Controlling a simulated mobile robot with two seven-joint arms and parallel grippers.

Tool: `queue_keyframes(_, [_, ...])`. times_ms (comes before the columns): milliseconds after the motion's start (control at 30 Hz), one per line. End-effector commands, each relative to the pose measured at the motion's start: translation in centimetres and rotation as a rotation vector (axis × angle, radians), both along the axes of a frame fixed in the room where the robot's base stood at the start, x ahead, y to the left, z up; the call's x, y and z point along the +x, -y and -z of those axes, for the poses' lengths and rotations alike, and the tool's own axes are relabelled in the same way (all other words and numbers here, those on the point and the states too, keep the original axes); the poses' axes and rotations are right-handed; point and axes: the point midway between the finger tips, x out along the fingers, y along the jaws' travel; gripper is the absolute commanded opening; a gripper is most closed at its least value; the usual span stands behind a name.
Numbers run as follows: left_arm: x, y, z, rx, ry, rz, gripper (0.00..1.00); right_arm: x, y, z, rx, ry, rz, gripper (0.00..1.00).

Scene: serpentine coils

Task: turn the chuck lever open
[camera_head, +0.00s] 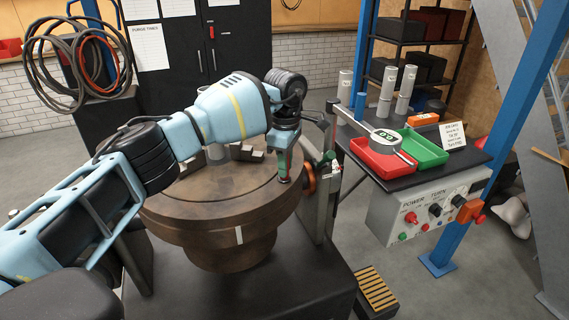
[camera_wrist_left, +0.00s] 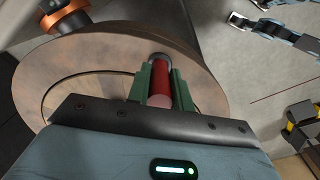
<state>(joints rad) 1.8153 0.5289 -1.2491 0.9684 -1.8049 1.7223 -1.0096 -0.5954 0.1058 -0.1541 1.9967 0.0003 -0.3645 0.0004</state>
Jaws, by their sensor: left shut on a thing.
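The chuck lever (camera_wrist_left: 161,78) shows in the left wrist view as a red bar with a dark end, between two green fingers. My left gripper (camera_wrist_left: 163,88) is shut on it. In the head view my left gripper (camera_head: 284,170) points down at the right rim of the round brown chuck table (camera_head: 220,204). There the fingers hide most of the lever. The chuck table also shows in the left wrist view (camera_wrist_left: 100,52), below the gripper.
An orange-and-black round part (camera_head: 309,179) sits close right of the gripper, by an upright metal plate. A control box (camera_head: 425,212), a red tray (camera_head: 380,162) and a green tray (camera_head: 424,148) stand farther right. Metal blocks (camera_head: 245,153) sit on the table behind my arm.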

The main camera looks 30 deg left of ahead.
Motion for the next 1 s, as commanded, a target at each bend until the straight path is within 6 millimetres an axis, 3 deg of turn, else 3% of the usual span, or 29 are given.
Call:
queue_keyframes(367, [0.3, -0.2, -0.4, 0.002, 0.014, -0.004, 0.00, -0.3, -0.1, -0.1, 0.001, -0.004, 0.001, 0.36])
queue_keyframes(400, [0.3, -0.3, -0.4, 0.003, 0.014, -0.004, 0.27, -0.4, -0.1, -0.1, 0.001, -0.006, 0.001, 0.36])
queue_keyframes(533, [0.2, -0.3, -0.4, 0.003, 0.011, -0.004, 0.43, -0.5, 0.0, 0.0, 0.001, -0.008, -0.001, 0.36])
queue_keyframes(833, [0.1, -0.2, -0.4, 0.002, 0.006, -0.003, 0.43, -0.5, 0.1, 0.0, -0.001, -0.008, -0.003, 0.36])
queue_keyframes(1000, [0.2, -0.2, -2.1, 0.002, 0.008, -0.003, 0.43, -0.3, 0.1, 0.1, -0.002, -0.004, -0.004, 0.36])
